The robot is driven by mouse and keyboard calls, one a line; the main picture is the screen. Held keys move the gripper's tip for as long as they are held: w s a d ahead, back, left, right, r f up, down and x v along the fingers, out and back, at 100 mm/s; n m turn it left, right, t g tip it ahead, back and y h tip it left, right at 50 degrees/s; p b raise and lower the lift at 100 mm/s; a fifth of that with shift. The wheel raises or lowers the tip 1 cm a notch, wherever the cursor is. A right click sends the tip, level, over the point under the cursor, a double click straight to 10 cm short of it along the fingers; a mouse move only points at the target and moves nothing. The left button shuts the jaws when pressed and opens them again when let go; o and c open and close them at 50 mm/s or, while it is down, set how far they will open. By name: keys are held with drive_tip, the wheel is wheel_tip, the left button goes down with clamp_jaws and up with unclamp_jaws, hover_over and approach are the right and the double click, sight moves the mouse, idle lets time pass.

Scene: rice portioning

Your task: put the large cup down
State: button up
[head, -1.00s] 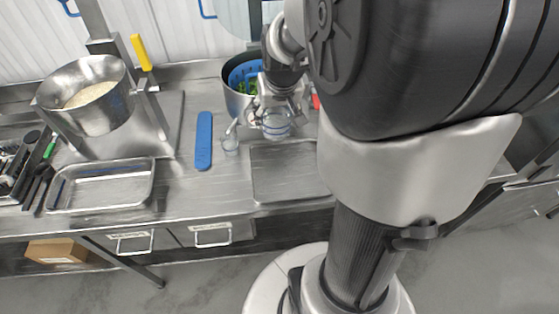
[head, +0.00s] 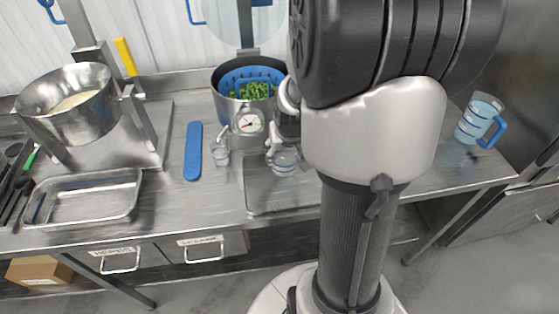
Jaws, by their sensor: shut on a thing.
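The large cup (head: 284,162) is a clear cup with faint blue markings. It is in my gripper (head: 279,150), which is shut on it. The cup is over the back part of the flat metal tray (head: 265,199); I cannot tell whether its base touches the tray. My arm hides part of the gripper and the tray's right side. A smaller clear cup (head: 220,155) stands on the counter just left of the held cup.
A pot with a blue basket of greens and a dial (head: 249,122) stands behind. A blue strip (head: 193,151) lies to the left, then an empty metal pan (head: 84,198) and a steel bowl of rice (head: 68,104). A blue-handled jug (head: 479,119) stands at the right.

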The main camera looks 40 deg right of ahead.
sight(284, 164)
drive_tip(key=shift+f+b, duration=0.8)
drive_tip(key=shift+f, duration=1.3)
drive_tip(key=shift+f, duration=0.15)
drive_tip(key=o, duration=1)
